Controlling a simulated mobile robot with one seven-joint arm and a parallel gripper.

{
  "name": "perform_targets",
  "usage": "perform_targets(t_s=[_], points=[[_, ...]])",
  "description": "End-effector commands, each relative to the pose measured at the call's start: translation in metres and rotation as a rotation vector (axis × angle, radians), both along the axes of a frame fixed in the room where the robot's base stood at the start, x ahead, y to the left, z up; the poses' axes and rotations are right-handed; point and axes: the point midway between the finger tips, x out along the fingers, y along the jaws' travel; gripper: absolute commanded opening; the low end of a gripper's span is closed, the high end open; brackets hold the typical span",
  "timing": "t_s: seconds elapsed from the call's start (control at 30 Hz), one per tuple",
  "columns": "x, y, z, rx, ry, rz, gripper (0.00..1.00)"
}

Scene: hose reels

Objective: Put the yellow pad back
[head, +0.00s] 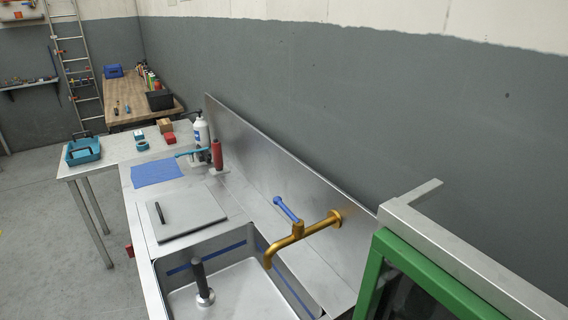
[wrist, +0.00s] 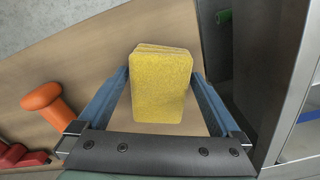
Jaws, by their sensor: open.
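The yellow pad (wrist: 161,85) shows in the wrist view, a thick block with rounded corners, seemingly two layers at its far edge. It is over a light wooden surface (wrist: 108,50). My gripper (wrist: 160,76) is open, with one blue finger on each side of the pad. Narrow gaps seem to show between the fingers and the pad's sides; whether they touch is hard to tell. The pad and my gripper do not show in the head view.
In the wrist view an orange knob-ended handle (wrist: 48,103) and red items (wrist: 20,156) lie left; a grey metal frame (wrist: 298,95) stands right. The head view shows a sink (head: 235,290), brass tap (head: 297,234), blue cloth (head: 158,173) and green frame (head: 425,268).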

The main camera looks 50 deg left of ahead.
Motion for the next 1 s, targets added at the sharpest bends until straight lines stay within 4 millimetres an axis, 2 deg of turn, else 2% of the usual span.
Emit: perform_targets(t_s=[0.17,0.5,0.63,0.8,1.0], points=[[0.001,0.0,0.015,0.001,-0.002,0.0,1.0],[0.001,0.001,0.084,0.004,-0.004,-0.001,1.0],[0.001,0.001,0.105,0.002,-0.002,0.0,1.0],[0.0,0.0,0.12,0.001,0.0,0.0,1.0],[0.0,0.0,0.123,0.0,0.0,0.0,1.0]])
